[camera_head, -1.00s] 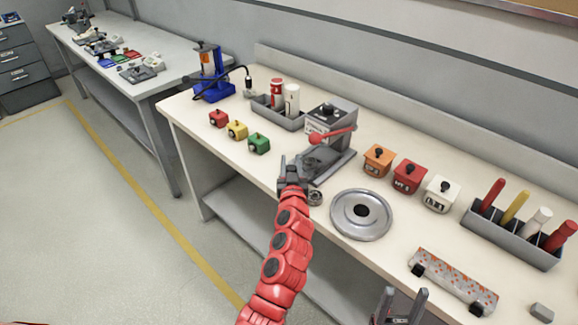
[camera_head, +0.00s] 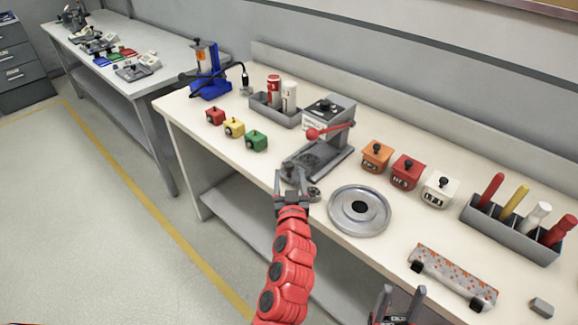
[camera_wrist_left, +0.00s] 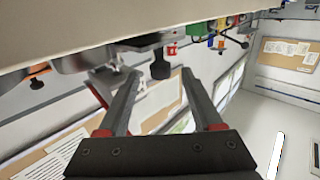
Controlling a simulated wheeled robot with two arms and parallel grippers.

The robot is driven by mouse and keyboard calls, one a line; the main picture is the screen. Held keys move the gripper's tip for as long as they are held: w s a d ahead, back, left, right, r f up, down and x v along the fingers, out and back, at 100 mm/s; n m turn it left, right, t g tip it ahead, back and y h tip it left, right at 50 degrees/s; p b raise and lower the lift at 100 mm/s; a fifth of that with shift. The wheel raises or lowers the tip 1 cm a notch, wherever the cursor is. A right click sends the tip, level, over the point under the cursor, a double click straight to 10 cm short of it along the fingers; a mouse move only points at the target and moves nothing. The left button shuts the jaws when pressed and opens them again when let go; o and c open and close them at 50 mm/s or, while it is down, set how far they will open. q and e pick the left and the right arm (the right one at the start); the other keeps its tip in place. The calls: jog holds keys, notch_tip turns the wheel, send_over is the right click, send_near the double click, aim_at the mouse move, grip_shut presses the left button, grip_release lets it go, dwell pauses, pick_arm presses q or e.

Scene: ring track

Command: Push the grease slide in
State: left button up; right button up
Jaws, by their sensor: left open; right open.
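The grey machine (camera_head: 328,125) with a red ball lever (camera_head: 313,134) stands on the white bench. Its flat base (camera_head: 318,160) reaches toward the front edge. A dark knob (camera_head: 288,169) shows at the near end of the base, apparently on the grease slide; how far the slide sits in cannot be told. The left wrist view also shows the black knob (camera_wrist_left: 160,66) under a flat plate, ahead of the fingers. My left gripper (camera_head: 291,184) is open and empty, just in front of the knob. My right gripper (camera_head: 402,294) is open and empty at the bottom, before the bench.
A round metal dish (camera_head: 360,211) and a small metal ring (camera_head: 314,194) lie right of my left gripper. Orange (camera_head: 377,157), red (camera_head: 407,171) and white (camera_head: 440,189) boxes stand right of the machine. A grey bottle tray (camera_head: 274,112) stands behind left.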

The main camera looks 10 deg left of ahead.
pick_arm(q)
jog(key=s+d+b, duration=0.1)
jog(key=s+b, duration=0.1)
jog(key=s, duration=0.8)
jog(key=shift+d, duration=0.25)
